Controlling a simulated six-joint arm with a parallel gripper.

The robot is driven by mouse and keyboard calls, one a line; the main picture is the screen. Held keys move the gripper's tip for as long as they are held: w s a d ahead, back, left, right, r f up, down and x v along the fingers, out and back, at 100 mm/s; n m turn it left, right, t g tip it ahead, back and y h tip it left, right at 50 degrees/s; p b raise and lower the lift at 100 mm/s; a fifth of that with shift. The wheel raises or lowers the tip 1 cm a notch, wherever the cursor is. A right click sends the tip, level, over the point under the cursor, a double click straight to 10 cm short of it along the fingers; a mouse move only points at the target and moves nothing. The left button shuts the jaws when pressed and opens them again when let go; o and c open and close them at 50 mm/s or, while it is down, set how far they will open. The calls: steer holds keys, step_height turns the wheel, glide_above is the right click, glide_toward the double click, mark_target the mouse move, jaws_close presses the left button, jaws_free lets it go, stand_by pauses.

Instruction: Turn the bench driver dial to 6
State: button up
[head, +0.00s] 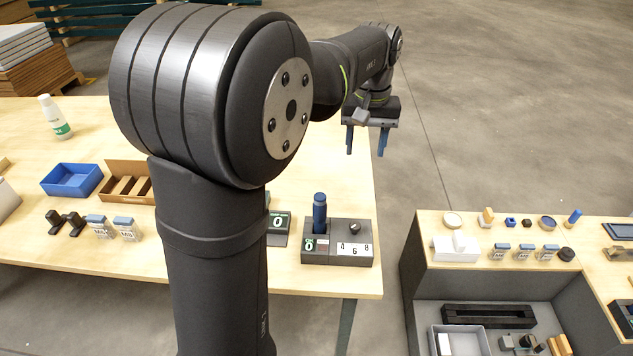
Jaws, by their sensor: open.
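The bench driver (336,253) is a dark grey base near the right end of the wooden table. A blue cylindrical tool stands upright (320,212) in its left part. A small dark dial knob (354,227) sits on its right part, above a white plate (353,250) marked 4, 6, 8. A small green-and-white display shows at its left front. The dial's pointer is too small to read. My gripper (366,143) is open and empty, its blue fingers pointing down, high up and beyond the driver, near the table's right edge.
My arm hides part of the table. A blue bin (72,180), a brown divided tray (126,186) and a white bottle (54,117) stand at left. Another dark device with a display (279,226) is left of the driver. A separate shelf unit (425,270) with small items stands right, across a gap.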

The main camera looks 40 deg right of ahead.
steer(key=m, duration=0.1)
steer(key=m+t+y, duration=0.3)
steer(key=m, duration=1.4)
glide_toward(356, 225)
steer(key=x, duration=0.8)
steer(key=shift+f, duration=0.2)
steer(key=shift+c, duration=0.4)
steer(key=c, duration=0.9)
